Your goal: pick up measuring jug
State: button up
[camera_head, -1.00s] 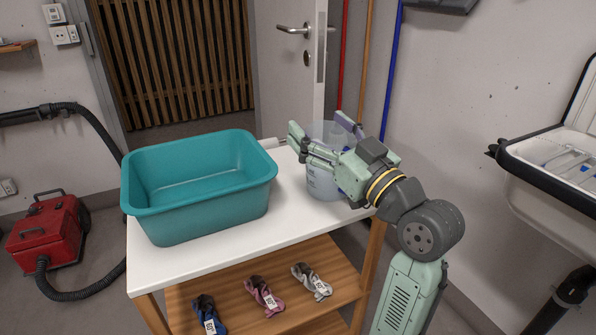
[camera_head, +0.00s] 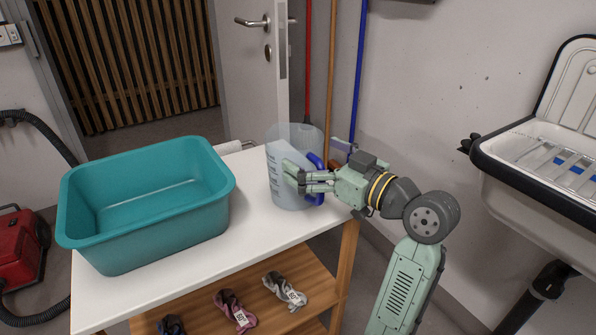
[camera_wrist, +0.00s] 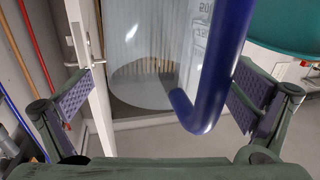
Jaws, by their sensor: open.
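The measuring jug (camera_head: 286,172) is clear plastic with dark scale marks and a blue handle (camera_head: 316,166). It stands upright on the white table top, right of the teal basin. My gripper (camera_head: 318,166) is at the jug's right side, by the handle, with its fingers spread. In the wrist view the blue handle (camera_wrist: 207,100) lies between the two open finger pads, nearer the right one. The clear jug wall (camera_wrist: 150,45) shows behind it. I cannot tell whether a finger touches the jug.
The teal basin (camera_head: 146,243) fills the left of the white table top (camera_head: 245,222). Several twisted cloth bundles lie on the wooden shelf (camera_head: 265,312) below. Coloured poles (camera_head: 358,70) stand behind the jug. A sink (camera_head: 545,165) is at the far right.

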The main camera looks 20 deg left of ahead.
jog(key=shift+x, duration=1.1)
grip_shut()
dwell(0.6)
dwell(0.4)
